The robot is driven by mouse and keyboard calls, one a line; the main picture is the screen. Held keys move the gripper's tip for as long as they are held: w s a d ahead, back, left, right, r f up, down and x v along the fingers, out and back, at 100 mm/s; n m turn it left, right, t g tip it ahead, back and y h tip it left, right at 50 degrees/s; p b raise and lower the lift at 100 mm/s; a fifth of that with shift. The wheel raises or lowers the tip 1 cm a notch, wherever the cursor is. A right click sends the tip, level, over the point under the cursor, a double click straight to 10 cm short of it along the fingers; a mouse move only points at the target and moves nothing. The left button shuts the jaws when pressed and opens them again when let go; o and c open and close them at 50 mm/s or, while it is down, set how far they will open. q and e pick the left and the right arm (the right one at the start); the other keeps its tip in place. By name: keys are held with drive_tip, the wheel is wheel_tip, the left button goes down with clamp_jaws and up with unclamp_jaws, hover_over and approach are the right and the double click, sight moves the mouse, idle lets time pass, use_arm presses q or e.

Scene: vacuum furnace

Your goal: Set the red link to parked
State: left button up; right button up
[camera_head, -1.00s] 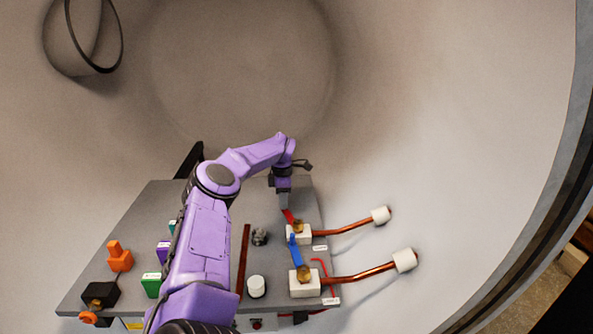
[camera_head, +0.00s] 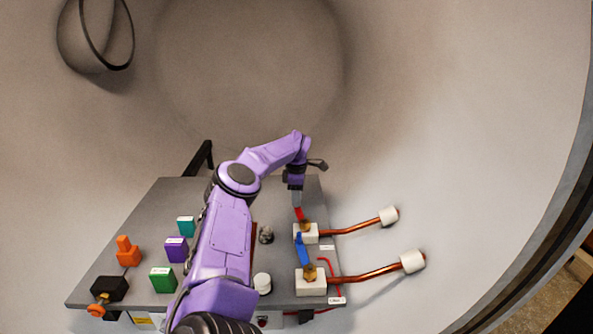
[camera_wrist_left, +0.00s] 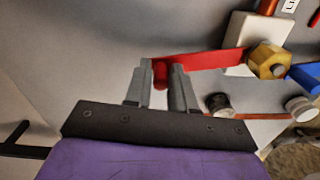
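The red link (camera_head: 300,214) is a short flat bar at the rear white block on the panel, next to a brass hex nut (camera_head: 306,226). In the left wrist view the red link (camera_wrist_left: 205,61) runs from the nut (camera_wrist_left: 267,61) to my fingers. My left gripper (camera_head: 297,205) reaches down over the link's free end. In the left wrist view its fingers (camera_wrist_left: 161,78) close on both sides of a red knob at that end, with little or no gap. The fingers hide part of the link in the head view. My right gripper is out of view.
A blue link (camera_head: 302,249) runs between the rear white block and the front white block (camera_head: 311,284). Copper rods (camera_head: 360,277) with white ends stick out to the right. Green, purple, teal, orange and black parts stand on the panel's left. A white knob (camera_head: 262,283) stands near the front.

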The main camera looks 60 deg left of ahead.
use_arm(q)
drive_tip(key=shift+o, duration=0.9)
wheel_tip(320, 180, up, 10)
drive_tip(key=shift+r, duration=0.25)
drive_tip(key=shift+w, duration=0.1)
